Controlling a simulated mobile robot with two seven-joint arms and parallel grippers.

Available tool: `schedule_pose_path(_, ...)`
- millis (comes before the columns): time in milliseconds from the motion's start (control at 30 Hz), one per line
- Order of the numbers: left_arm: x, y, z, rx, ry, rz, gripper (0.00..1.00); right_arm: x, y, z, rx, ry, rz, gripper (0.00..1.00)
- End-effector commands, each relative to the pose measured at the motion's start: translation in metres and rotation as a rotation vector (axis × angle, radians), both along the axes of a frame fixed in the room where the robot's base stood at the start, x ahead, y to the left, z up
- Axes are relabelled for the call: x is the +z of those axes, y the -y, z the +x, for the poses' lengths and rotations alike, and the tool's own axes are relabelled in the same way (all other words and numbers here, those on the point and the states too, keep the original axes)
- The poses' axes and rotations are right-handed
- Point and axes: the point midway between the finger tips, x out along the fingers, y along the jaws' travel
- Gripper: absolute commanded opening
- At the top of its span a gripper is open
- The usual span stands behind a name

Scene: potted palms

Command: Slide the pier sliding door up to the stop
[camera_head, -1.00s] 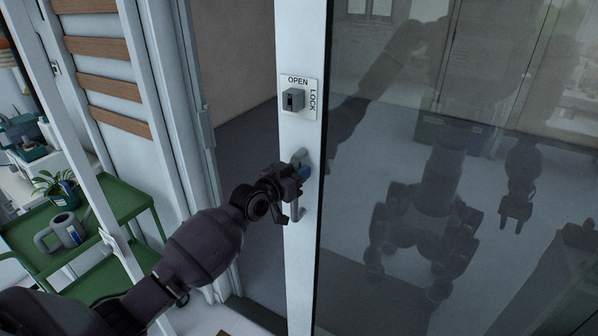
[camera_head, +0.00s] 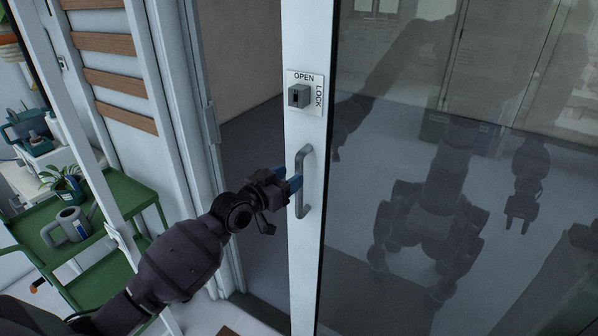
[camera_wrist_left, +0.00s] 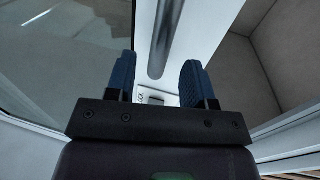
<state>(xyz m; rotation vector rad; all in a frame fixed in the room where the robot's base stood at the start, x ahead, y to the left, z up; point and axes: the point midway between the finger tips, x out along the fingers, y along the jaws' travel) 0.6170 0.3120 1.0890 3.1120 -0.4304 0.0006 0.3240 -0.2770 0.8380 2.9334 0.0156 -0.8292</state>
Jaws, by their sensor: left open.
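The sliding door has a white frame stile (camera_head: 305,245) with a dark reflective glass pane (camera_head: 400,190) on its right. A grey bar handle (camera_head: 302,182) stands upright on the stile, below an OPEN/LOCK latch plate (camera_head: 304,94). A gap shows between the stile and the white jamb on the left. My left gripper (camera_head: 288,183) is open, its blue fingertips just left of the handle in the head view. In the left wrist view, the handle bar (camera_wrist_left: 164,38) lies ahead, between the directions of the open fingers (camera_wrist_left: 156,80), apparently not gripped. My right gripper shows only as a reflection.
A green shelf cart (camera_head: 130,196) with a grey watering can (camera_head: 68,226) and a potted plant (camera_head: 66,184) stands at the left. A white jamb (camera_head: 185,120) with wooden slats (camera_head: 105,80) stands between cart and doorway. The doorway gap is clear.

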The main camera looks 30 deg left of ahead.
Motion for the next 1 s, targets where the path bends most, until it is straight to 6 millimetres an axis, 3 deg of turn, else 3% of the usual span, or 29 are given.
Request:
schedule_pose_path(100, -0.001, -0.006, -0.020, 0.000, -0.002, 0.002, 0.48, 0.000, 0.000, 0.003, 0.002, 0.006, 0.000, 0.38)
schedule_pose_path(333, -0.001, -0.012, -0.041, 0.000, -0.001, 0.000, 0.48, 0.003, -0.001, 0.009, 0.005, 0.019, 0.001, 0.38)
schedule_pose_path(1000, 0.000, -0.013, -0.045, 0.000, -0.002, 0.000, 0.48, -0.004, 0.000, -0.002, -0.002, -0.005, 0.001, 0.38)
